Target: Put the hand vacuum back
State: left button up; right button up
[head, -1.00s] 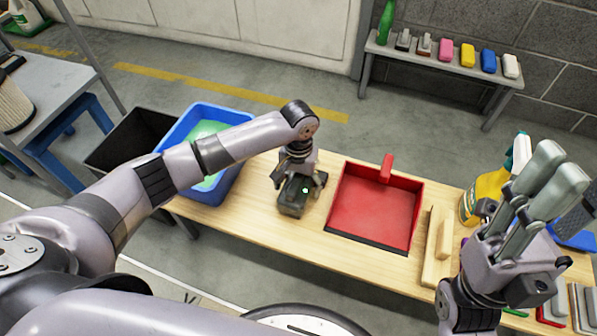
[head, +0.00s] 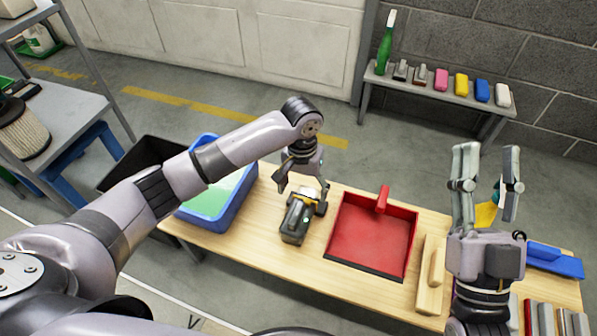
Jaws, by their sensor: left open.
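The hand vacuum (head: 296,222), dark grey and black with a yellow part, lies on the wooden bench top left of the red dustpan. My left gripper (head: 302,188) is just above its far end, pointing down with its fingers spread. The vacuum rests on the bench; whether a finger still touches it I cannot tell. My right gripper (head: 488,165) is raised over the right part of the bench, fingers up and apart, with nothing seen between them.
On the wooden bench (head: 365,284) stand a blue bin (head: 236,208) with green inside, a red dustpan (head: 370,237) and a wooden float (head: 432,272). A yellow bottle (head: 486,214) is partly hidden behind my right gripper. A low shelf (head: 433,93) holds a green bottle and several coloured blocks.

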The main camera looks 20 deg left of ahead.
pick_arm(q)
jog(key=d+m+t+h, duration=0.2)
jog(key=d+t+h, duration=0.35)
jog(key=d, duration=0.75)
jog(key=d+r+t+h, duration=0.4)
jog(key=r+t, duration=0.1)
jog(key=r, duration=0.5)
jog(key=s+a+r+t+y, duration=0.1)
jog(key=s+a+r+t, duration=0.2)
jog(key=r, duration=0.4)
jog(key=s+a+r+t+y, duration=0.1)
jog(key=s+a+r+t, duration=0.3)
jog(key=a+r+t, duration=0.2)
jog(key=s+a+r+t+y, duration=0.1)
jog(key=s+a+r+t, duration=0.3)
jog(key=r, duration=0.5)
jog(key=a+t, duration=0.1)
jog(key=a, duration=0.1)
jog(key=shift+s+a+r, duration=0.25)
jog(key=shift+a+r, duration=0.1)
jog(key=shift+r, duration=0.05)
jog(key=shift+t, duration=0.25)
